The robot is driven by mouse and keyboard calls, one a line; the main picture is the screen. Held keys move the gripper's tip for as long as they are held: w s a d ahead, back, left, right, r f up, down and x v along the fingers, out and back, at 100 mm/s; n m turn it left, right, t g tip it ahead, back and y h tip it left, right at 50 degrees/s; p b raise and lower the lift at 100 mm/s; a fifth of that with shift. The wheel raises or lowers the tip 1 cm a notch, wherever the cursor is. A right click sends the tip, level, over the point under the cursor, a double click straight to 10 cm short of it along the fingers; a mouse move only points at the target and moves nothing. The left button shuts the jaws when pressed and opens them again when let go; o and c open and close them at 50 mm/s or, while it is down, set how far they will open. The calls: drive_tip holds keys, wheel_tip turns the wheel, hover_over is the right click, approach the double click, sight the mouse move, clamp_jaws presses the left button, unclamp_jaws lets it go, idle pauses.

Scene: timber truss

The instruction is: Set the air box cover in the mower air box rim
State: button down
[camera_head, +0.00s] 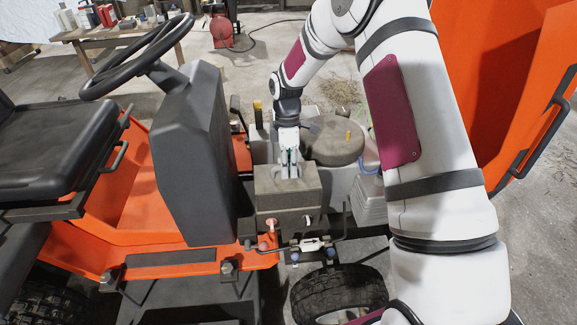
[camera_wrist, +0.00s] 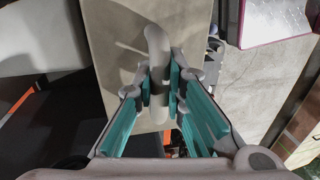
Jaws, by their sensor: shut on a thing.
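The air box cover (camera_head: 270,190) is a grey-brown block with a flat top, over the mower's engine bay. My gripper (camera_head: 289,172) points down at its top. In the wrist view, the cover's beige top (camera_wrist: 118,45) fills the middle, and a rounded grey handle stands up from it. My gripper (camera_wrist: 160,82) is shut on this handle, with teal finger pads on both sides. The mower air box (camera_head: 285,221) shows as a darker grey front below the cover. The rim is hidden under the cover, so I cannot tell whether the cover is seated or slightly above it.
A round grey cap (camera_head: 333,143) stands behind and right of the cover. The dark steering column (camera_head: 192,155) is close on the left. The orange hood (camera_head: 505,85) stands open at right. A front wheel (camera_head: 338,292) and linkage lie below.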

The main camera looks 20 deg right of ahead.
drive_tip(key=shift+f, duration=0.2)
drive_tip(key=c, duration=1.6)
unclamp_jaws()
drive_tip(key=shift+o, duration=0.2)
drive_tip(key=v, duration=1.1)
drive_tip(key=s+r+m+t, duration=0.1)
drive_tip(key=s+r+m, duration=0.3)
drive_tip(key=s+r, duration=0.65)
drive_tip(key=s+r+m+t+h, duration=0.1)
drive_tip(key=s+r+m, duration=0.3)
drive_tip(key=s+r, duration=0.5)
drive_tip(key=s+a+f+m+t, duration=0.2)
drive_tip(key=s+m, duration=0.6)
drive_tip(key=s, duration=1.4)
wheel_tip(320, 180, up, 13)
drive_tip(key=d+t+p, duration=0.1)
drive_tip(key=t+p, duration=0.1)
drive_tip(key=p, duration=1)
drive_tip(key=shift+w+d+t+y+p, duration=0.15)
drive_tip(key=shift+t+y+p, duration=0.15)
